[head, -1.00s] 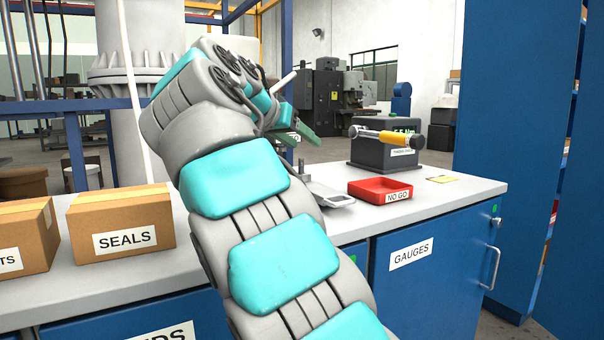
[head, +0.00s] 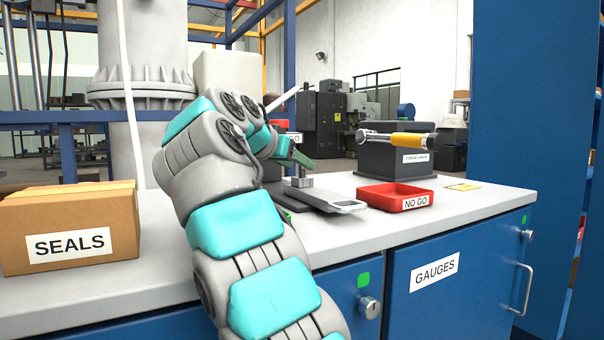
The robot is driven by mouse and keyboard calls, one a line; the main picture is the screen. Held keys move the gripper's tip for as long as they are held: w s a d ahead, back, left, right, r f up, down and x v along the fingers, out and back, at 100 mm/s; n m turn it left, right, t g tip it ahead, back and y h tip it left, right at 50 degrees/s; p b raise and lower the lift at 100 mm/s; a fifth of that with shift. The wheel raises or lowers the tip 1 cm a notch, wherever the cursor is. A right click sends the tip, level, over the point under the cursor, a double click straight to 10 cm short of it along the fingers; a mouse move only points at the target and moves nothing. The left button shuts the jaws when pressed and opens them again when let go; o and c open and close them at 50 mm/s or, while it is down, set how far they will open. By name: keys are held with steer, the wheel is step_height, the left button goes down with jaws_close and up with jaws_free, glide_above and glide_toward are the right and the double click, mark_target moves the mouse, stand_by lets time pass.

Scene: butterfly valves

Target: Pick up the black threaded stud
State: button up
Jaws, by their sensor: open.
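I cannot make out a black threaded stud in the head view. My arm crosses the middle of the picture and hides part of the bench. My gripper (head: 300,158) is seen only in part, as a green finger beyond my wrist, above the bench. It is open, and nothing shows between its fingers. Below it on the bench is a flat grey device (head: 340,206) with a small metal block (head: 302,182) by it.
A red NO GO tray (head: 372,196) sits right of the device. Behind it is a dark block (head: 378,162) carrying a yellow-handled torque wrench (head: 410,140). A SEALS carton (head: 110,250) stands at left. The bench (head: 470,208) is clear at right front.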

steer(key=x, duration=0.3)
steer(key=shift+w, duration=0.1)
jaws_close()
stand_by(0.5)
